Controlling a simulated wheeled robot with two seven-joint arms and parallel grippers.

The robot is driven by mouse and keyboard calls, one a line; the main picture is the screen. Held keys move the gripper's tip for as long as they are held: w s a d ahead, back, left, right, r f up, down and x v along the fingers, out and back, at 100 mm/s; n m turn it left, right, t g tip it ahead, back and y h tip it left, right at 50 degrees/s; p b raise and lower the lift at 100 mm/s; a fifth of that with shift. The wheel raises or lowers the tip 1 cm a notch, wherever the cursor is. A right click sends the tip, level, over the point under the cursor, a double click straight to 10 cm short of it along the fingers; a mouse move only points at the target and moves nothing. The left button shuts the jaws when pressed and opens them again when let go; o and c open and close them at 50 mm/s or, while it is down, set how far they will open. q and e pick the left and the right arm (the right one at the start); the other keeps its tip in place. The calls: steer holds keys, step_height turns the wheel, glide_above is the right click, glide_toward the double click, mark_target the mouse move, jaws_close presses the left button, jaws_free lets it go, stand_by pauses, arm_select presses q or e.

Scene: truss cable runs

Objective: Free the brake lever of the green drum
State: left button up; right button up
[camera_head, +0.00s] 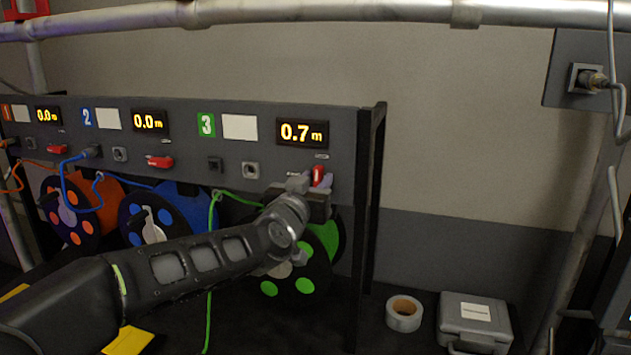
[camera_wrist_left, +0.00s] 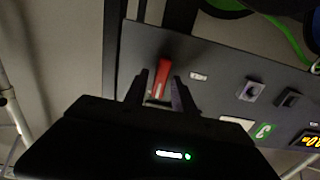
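The green drum (camera_head: 303,286) sits under panel 3, partly hidden behind my left arm. Its red brake lever (camera_head: 318,174) stands roughly upright on the panel below the 0.7 m display (camera_head: 302,132). My left gripper (camera_head: 311,186) is at this lever. In the left wrist view the red lever (camera_wrist_left: 162,78) lies between the two fingertips of my left gripper (camera_wrist_left: 160,85). The fingers look open, one on each side, with narrow gaps to the lever. Whether either touches it is hard to tell. My right gripper is not in view.
Red levers of panel 1 (camera_head: 57,149) and panel 2 (camera_head: 160,161) lie sideways. A green cable (camera_head: 211,240) hangs left of the green drum. A dark post (camera_head: 370,220) stands right of the lever. A tape roll (camera_head: 404,313) and a grey case (camera_head: 474,321) sit at lower right.

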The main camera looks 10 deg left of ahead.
arm_select(q)
jaws_close()
steer(key=shift+f+n, duration=0.1)
steer(key=shift+n, duration=0.3)
steer(key=shift+a+n+b, duration=0.1)
steer(key=shift+n+b, duration=0.85)
steer(key=shift+n, duration=0.25)
steer(key=n+b, duration=0.1)
steer(key=n, duration=0.2)
steer(key=shift+a+f+n+b, duration=0.1)
steer(key=shift+a+n+b, duration=0.05)
steer(key=shift+n+b, duration=0.2)
steer(key=n+b, duration=0.1)
steer(key=n, duration=0.2)
steer(key=n+b, duration=0.2)
steer(key=n, duration=0.2)
steer(key=n+b, duration=0.1)
steer(key=n, duration=0.3)
steer(key=shift+a+f, duration=0.2)
steer(key=shift+f, duration=0.15)
